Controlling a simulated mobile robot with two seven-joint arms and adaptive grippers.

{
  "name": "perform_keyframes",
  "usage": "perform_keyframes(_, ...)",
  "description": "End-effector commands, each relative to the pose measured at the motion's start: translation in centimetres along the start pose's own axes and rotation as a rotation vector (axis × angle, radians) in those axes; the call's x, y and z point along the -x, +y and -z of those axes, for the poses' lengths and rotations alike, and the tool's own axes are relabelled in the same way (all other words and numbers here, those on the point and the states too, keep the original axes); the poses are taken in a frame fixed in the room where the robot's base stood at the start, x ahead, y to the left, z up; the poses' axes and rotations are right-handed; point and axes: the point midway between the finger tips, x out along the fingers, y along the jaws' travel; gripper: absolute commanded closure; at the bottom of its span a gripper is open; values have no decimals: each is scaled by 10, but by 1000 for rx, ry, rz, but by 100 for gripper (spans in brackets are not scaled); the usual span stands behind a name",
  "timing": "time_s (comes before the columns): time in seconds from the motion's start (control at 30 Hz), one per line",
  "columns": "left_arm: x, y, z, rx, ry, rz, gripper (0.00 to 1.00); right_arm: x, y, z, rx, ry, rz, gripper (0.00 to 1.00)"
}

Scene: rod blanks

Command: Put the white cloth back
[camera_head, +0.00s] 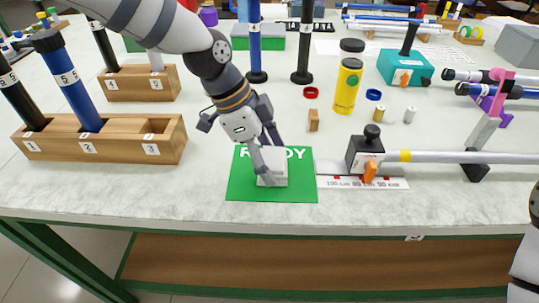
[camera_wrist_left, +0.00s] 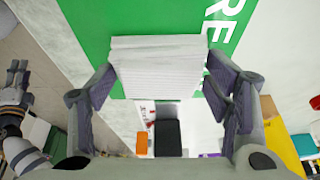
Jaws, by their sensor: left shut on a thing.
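The white cloth (camera_head: 279,166) is a small folded pad on the green mat (camera_head: 240,188) with white lettering, near the table's front edge. My left gripper (camera_head: 267,178) points down over the mat, with its fingers shut on the cloth. In the left wrist view the striped, folded cloth (camera_wrist_left: 157,68) lies between the two fingers (camera_wrist_left: 160,88), with the green mat beneath. I cannot tell whether the cloth touches the mat. My right gripper (camera_wrist_left: 17,85) shows small at the left edge of the left wrist view; its jaw state is unclear.
A measuring fixture with a black clamp (camera_head: 365,153) and a long grey rod (camera_head: 430,157) stands right of the mat. Left are wooden numbered racks (camera_head: 60,147) with rods. A yellow bottle (camera_head: 347,88) and a small wooden block (camera_head: 313,120) stand behind. Front table area is clear.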

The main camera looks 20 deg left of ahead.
Motion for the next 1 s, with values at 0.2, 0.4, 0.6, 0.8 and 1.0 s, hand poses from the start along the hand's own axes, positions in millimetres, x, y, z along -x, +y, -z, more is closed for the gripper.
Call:
perform_keyframes(0.2, -3, 0, -1, 0, -1, -1, 9, 0, 0, 0, 0, -1, 0, 60)
perform_keyframes(0.4, -3, 0, -1, 0, -1, -1, 9, 0, 0, 0, 0, -1, 0, 60)
perform_keyframes(0.6, 11, -1, 2, 0, 2, 5, 9, 2, 0, 2, 0, 7, 0, 60)
perform_keyframes(0.8, 68, -1, 3, -2, 5, 12, 9, 14, 0, 9, 1, 43, 2, 60)
perform_keyframes(1.0, 110, -1, 2, -1, 2, 6, 9, 21, -1, 13, 1, 63, 3, 60)
